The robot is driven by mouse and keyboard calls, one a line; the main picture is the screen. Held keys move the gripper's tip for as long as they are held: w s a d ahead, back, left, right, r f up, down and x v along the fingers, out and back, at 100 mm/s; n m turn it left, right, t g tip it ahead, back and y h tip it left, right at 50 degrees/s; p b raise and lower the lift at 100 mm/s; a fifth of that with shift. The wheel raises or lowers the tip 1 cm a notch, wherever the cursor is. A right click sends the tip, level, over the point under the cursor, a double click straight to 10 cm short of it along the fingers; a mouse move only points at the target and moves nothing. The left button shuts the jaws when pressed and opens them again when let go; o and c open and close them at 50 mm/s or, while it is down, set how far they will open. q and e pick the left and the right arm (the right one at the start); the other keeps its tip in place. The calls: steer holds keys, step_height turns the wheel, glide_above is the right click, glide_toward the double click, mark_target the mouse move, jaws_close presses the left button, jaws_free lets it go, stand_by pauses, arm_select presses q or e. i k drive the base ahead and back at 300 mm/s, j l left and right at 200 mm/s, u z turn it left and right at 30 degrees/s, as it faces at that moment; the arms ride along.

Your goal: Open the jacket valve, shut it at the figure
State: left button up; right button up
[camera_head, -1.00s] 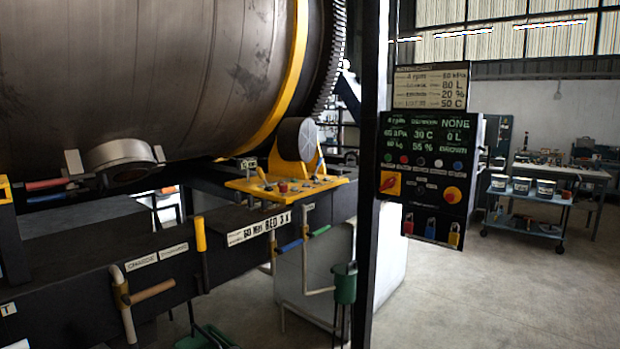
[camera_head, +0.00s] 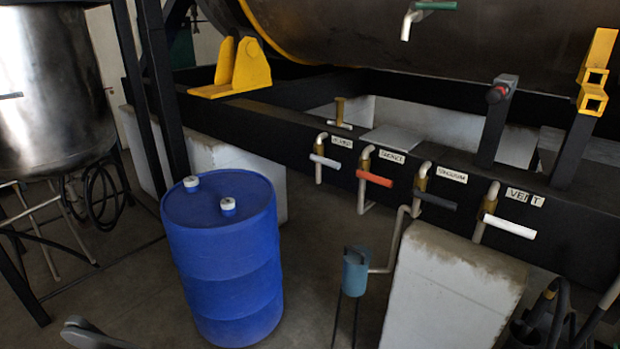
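A row of lever valves sits along the dark beam under the drum. From left they have a pale lever (camera_head: 325,161), a red lever (camera_head: 374,178), a black lever (camera_head: 436,200) and a white lever (camera_head: 510,227). Each has a small label; the rightmost reads VENT (camera_head: 525,197). The others are too small to read surely, so I cannot tell which is the jacket valve. All the levers point right and slightly down. No gauge or display with a figure shows now. Neither gripper is clearly in view.
A blue barrel (camera_head: 225,265) stands on the floor in front of the beam. A teal cup on legs (camera_head: 356,270) and a pale block (camera_head: 455,285) stand below the valves. A steel tank (camera_head: 50,95) is at left. Dark hoses (camera_head: 545,315) crowd the bottom right.

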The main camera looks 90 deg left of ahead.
mark_target(359, 172)
steer(key=j+u, duration=0.1)
steer(key=u, duration=2.7)
